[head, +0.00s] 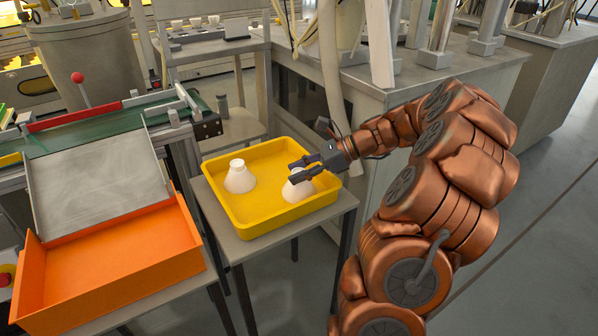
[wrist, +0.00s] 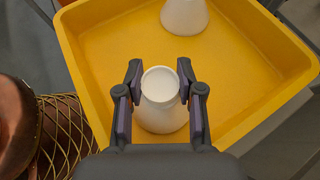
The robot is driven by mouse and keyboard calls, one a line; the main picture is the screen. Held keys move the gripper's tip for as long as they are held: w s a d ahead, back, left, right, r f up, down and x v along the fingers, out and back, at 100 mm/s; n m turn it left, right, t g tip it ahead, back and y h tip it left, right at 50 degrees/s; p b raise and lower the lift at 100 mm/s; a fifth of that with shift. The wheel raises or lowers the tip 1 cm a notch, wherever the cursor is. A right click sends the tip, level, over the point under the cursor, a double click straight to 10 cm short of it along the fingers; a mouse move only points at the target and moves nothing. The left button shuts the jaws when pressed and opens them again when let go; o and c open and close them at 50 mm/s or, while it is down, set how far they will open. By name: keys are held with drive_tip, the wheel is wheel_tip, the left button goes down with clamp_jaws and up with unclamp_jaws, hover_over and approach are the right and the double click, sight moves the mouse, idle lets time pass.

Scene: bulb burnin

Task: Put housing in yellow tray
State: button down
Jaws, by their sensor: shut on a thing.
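The yellow tray (head: 262,228) stands on a small grey table and also fills much of the wrist view (wrist: 240,65). One white cone-shaped housing (head: 239,180) stands upright in the tray's left part; it shows at the top of the wrist view (wrist: 184,14). A second white housing (head: 297,192) is upright in the tray's right part. My gripper (head: 297,172) is shut on the narrow top of this second housing, one finger on each side in the wrist view (wrist: 160,88). The fingers hide part of its neck in the head view. Its base appears at the tray floor; whether it touches cannot be told.
An orange bin (head: 120,252) with a sloping grey panel (head: 97,185) stands left of the tray. A green conveyor (head: 110,128) runs behind it. A grey bench (head: 400,85) is behind and right. The tray floor between the housings is clear.

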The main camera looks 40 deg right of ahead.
drive_tip(key=c, duration=0.7)
unclamp_jaws()
drive_tip(key=p+v, duration=0.2)
drive_tip(key=v, duration=1)
drive_tip(key=shift+p, duration=0.3)
